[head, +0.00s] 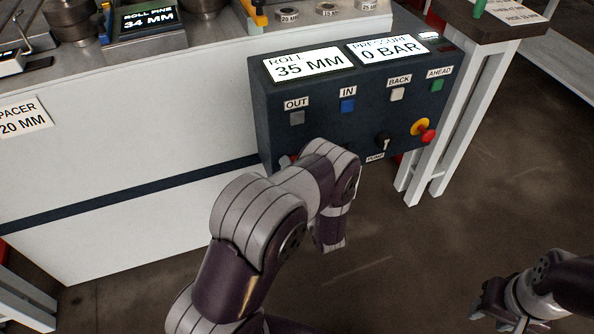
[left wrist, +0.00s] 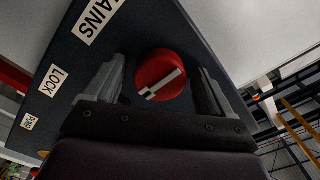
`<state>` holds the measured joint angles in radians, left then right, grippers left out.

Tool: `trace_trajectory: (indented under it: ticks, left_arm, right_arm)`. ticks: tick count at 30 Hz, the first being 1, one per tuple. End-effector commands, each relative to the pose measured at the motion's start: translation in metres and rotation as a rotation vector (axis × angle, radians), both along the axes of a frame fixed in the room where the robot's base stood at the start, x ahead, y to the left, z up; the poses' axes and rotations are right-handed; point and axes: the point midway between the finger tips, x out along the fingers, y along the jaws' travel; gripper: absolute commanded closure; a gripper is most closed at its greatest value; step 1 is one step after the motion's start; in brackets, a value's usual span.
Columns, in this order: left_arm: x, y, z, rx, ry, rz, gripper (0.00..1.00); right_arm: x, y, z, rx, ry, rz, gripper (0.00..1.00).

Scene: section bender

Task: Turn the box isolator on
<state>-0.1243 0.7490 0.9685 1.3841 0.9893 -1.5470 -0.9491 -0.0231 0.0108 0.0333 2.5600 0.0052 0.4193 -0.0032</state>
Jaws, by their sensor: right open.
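The box isolator is a round red knob (left wrist: 152,62) with a white bar on its face, set in the dark control box beside a "MAINS" label. The bar lies slanted in the left wrist view. My left gripper (left wrist: 160,72) is open, with one finger on each side of the knob; contact cannot be told. In the head view my left arm covers this gripper and most of the box's lower left, where only a bit of red shows. My right gripper (head: 497,308) is open and empty at the lower right, away from the box.
The control box (head: 320,112) carries OUT, IN, BACK and AHEAD buttons, a pump switch (head: 382,141) and a red emergency stop (head: 427,134) on yellow. Its displays read roll 35 MM and 0 BAR. A white-legged table (head: 470,110) stands right; floor in front is open.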

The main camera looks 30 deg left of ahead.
Motion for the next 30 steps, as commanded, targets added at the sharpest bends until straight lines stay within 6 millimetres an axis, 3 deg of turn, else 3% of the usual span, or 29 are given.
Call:
trace_trajectory:
  ticks: [10, 21, 30]
  left_arm:
    - [-0.006, -0.009, 0.002, -0.002, -0.001, -0.003, 0.16]
    - [-0.064, -0.077, 0.003, 0.001, 0.0, -0.007, 0.16]
    - [-0.083, -0.097, 0.0, 0.0, -0.001, -0.001, 0.16]
  right_arm:
    - [0.0, 0.0, 0.005, 0.0, 0.0, 0.0, 0.57]
    - [0.0, 0.0, 0.026, 0.0, 0.0, 0.0, 0.57]
    - [0.0, 0.0, 0.028, 0.0, 0.0, 0.0, 0.57]
